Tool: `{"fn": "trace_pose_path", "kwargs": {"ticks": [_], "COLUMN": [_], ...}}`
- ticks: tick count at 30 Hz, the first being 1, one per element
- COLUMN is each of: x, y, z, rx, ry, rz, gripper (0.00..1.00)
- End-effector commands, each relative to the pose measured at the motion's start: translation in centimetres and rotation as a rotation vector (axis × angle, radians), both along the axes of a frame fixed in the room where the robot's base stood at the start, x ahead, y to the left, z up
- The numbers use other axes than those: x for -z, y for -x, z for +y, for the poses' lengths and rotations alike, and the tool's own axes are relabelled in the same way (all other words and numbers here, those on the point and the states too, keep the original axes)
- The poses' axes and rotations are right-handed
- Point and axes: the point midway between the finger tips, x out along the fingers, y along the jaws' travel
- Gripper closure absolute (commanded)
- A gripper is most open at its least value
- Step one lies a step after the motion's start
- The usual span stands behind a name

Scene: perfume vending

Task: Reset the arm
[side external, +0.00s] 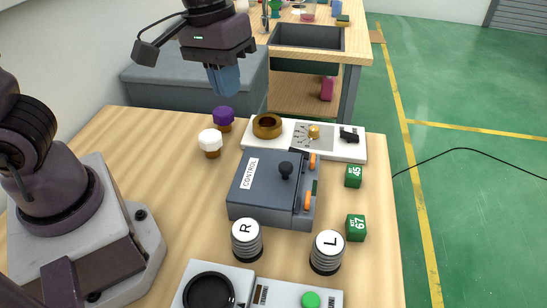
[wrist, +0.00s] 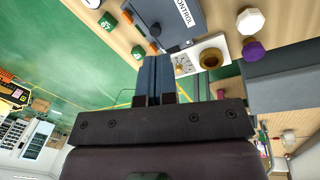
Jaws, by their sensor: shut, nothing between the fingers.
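My gripper (side external: 225,82) hangs in the air above the back of the wooden table, pointing down, with its blue fingers together and nothing held. In the wrist view its blue fingers (wrist: 153,78) also lie side by side. A grey control box (side external: 262,188) labelled CONTROL, with a black knob lever and orange parts, stands mid-table below and in front of my gripper. A white panel (side external: 350,152) with a brass ring (side external: 267,125), a dial and a black switch lies behind the box. My gripper touches none of these.
Purple-topped (side external: 223,118) and white-topped (side external: 209,141) pieces stand left of the panel. Green cubes (side external: 355,228) and striped R (side external: 247,240) and L (side external: 327,252) cylinders stand around the box. A front panel (side external: 311,299) has a green button. A grey bench and sink counter (side external: 305,37) stand behind.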

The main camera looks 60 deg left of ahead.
Motion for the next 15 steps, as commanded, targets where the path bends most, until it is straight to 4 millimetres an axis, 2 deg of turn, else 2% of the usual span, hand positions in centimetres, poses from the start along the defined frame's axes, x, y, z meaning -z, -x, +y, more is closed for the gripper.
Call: {"fn": "trace_pose_path", "kwargs": {"ticks": [3,6,10,15], "x": [-2.1,-3.2,-4.3,-5.8], "y": [3.3,5.6,7.7,8.6], "z": [1.4,2.4,3.5,4.4], "rx": [0.263,0.403,0.424,0.372], "ry": [-0.042,-0.108,-0.182,-0.227], "rz": [-0.137,-0.236,-0.327,-0.408], "gripper": [1.00,1.00,1.00,1.00]}}
